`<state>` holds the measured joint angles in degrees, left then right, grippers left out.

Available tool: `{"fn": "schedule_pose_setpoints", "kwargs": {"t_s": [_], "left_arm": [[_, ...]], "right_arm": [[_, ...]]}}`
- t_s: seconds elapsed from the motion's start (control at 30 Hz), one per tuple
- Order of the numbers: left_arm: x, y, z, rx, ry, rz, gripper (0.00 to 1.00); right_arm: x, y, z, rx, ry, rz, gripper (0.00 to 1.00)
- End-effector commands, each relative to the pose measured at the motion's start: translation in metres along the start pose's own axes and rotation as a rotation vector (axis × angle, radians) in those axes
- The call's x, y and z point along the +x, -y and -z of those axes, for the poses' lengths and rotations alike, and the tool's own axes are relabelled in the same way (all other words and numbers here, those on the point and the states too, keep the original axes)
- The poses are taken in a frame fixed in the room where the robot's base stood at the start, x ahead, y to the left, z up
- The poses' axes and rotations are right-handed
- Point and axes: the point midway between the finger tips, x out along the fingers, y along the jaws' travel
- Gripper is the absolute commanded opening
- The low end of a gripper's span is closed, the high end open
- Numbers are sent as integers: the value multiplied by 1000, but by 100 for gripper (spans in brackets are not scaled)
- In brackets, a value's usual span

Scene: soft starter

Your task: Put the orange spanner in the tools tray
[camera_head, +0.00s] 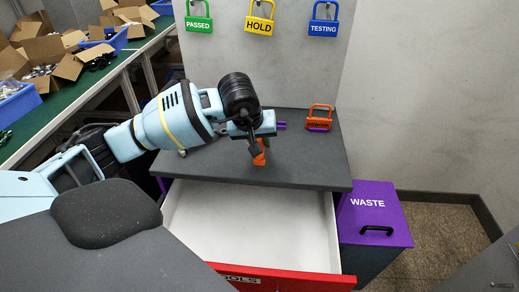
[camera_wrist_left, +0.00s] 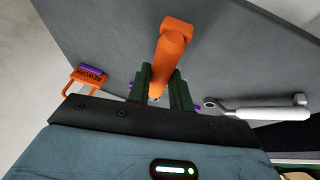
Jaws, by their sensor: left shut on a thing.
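My left gripper (camera_head: 259,143) is shut on the orange spanner (camera_head: 260,157), over the grey worktop. In the left wrist view the orange spanner (camera_wrist_left: 173,42) sticks out beyond the dark green fingers of the left gripper (camera_wrist_left: 163,76), and part of it is hidden between them. The tools tray (camera_head: 240,219) is an open drawer below the worktop, with a white inside and a red front labelled TOOLS. The part of its inside that shows is empty. My right gripper is not in view.
A silver spanner (camera_wrist_left: 260,112) lies on the worktop (camera_head: 310,170). An orange REWORK padlock (camera_head: 319,119) stands at the worktop's back right. A purple WASTE bin (camera_head: 375,205) stands right of the drawer. PASSED, HOLD and TESTING padlocks hang on the wall. A bench with boxes is at left.

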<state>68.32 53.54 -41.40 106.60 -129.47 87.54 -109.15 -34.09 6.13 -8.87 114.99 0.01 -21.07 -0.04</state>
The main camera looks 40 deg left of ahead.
Motion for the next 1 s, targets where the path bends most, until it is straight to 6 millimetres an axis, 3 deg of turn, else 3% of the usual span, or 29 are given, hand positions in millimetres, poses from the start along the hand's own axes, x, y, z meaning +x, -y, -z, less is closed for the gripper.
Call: {"fn": "schedule_pose_setpoints", "kwargs": {"t_s": [0.2, 0.6, 0.63, 0.77, 1.0], "left_arm": [[26, 6, -14, 3, 5, 1, 0], [32, 7, -16, 3, 5, 2, 0], [32, 7, -16, 3, 5, 2, 24], [31, 7, -16, 3, 5, 2, 41], [31, 7, -16, 3, 5, 2, 43]], "right_arm": [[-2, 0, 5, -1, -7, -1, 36], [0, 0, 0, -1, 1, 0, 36], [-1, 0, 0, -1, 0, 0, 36], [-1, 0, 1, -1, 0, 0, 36], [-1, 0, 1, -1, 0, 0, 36]]}}
